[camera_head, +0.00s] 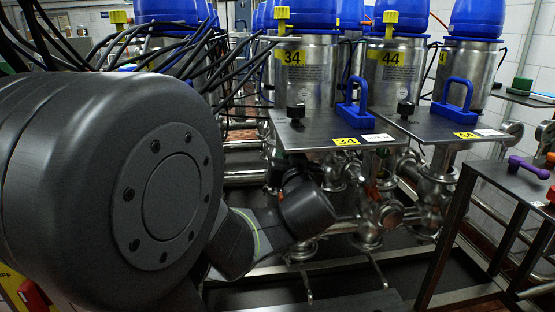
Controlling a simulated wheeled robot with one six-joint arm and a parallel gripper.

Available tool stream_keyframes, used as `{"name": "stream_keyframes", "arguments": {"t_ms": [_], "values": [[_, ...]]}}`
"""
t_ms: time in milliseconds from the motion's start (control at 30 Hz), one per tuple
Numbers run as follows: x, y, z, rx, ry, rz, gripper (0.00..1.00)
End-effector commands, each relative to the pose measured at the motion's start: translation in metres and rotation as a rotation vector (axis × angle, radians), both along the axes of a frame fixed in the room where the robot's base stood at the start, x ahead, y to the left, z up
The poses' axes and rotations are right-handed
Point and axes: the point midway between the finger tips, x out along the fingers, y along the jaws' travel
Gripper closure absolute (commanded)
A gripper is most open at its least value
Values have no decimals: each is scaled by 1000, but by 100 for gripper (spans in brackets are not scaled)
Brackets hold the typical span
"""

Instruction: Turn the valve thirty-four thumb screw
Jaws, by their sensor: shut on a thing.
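The valve thirty-four unit is a steel cylinder with a blue cap and a yellow "34" label (291,57). A grey plate (325,130) with a second yellow "34" tag (346,142) is in front of it. My arm comes in from the left, and its wrist (305,207) is low, below this plate. My gripper (283,172) shows only as a dark part under the plate's left side, at the valve thirty-four pipework. It is shut on the thumb screw there. The screw and fingertips are hidden by the wrist and shadow.
Black cables (215,60) hang at upper left. A dark metal frame (495,250) with a purple handle (528,167) is at right.

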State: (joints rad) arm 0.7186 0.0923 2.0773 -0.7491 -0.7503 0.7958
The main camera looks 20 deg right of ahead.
Motion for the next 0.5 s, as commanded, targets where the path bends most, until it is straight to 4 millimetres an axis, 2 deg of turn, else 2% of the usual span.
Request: {"name": "stream_keyframes", "arguments": {"t_ms": [300, 500], "values": [[-1, -1, -1, -228, 55, -1, 96], [-1, -1, 0, -254, 61, -1, 96]]}}
